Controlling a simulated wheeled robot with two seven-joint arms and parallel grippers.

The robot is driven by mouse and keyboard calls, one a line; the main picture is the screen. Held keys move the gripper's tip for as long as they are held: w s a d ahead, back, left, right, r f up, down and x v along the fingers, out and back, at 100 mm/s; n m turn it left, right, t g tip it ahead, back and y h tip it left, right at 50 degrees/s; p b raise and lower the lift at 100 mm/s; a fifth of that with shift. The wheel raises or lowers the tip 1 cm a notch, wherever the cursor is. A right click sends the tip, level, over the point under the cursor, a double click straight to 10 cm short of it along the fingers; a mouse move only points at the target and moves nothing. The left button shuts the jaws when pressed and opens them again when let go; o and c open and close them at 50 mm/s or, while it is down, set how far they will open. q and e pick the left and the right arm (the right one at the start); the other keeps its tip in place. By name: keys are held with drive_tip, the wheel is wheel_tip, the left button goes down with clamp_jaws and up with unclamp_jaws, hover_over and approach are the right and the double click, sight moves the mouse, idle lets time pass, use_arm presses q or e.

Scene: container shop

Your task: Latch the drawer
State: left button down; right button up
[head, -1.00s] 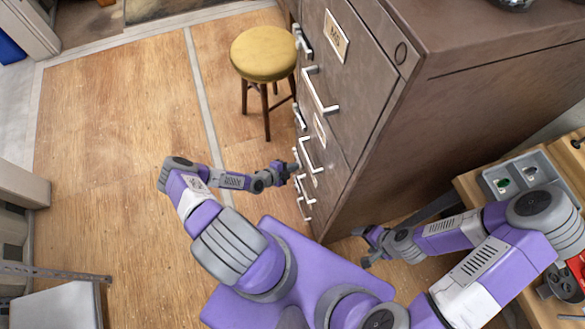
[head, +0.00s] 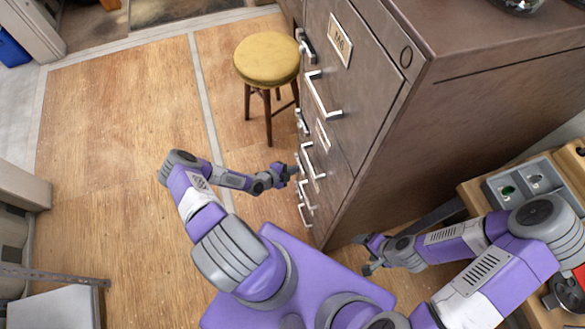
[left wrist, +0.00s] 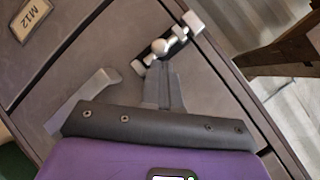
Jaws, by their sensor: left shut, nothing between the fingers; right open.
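The drawers are in a brown cabinet whose front shows in the head view, with silver handles and small latches along it. In the left wrist view a drawer front (left wrist: 75,65) bears an M12 label (left wrist: 30,17) and a silver handle (left wrist: 85,103). A silver latch (left wrist: 165,46) with a rounded knob is on the front beside it. My left gripper (head: 291,170) is shut and empty beside the lower drawers. In the wrist view its fingertips (left wrist: 161,68) are just below the latch knob; I cannot tell whether they touch. My right gripper (head: 367,255) is open and empty, right of the cabinet's lower corner.
A yellow-topped stool (head: 266,62) stands close to the cabinet front, beyond my left gripper. A wooden bench (head: 475,190) with a grey tray (head: 495,190) is at the right. The wooden floor (head: 120,140) at the left is clear.

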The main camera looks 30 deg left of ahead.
use_arm(q)
drive_tip(key=d+r+p+v, duration=0.1)
drive_tip(key=p+v, duration=0.3)
drive_tip(key=v, duration=0.8)
drive_tip(key=shift+s+d, duration=0.2)
drive_tip(key=shift+d, duration=0.2)
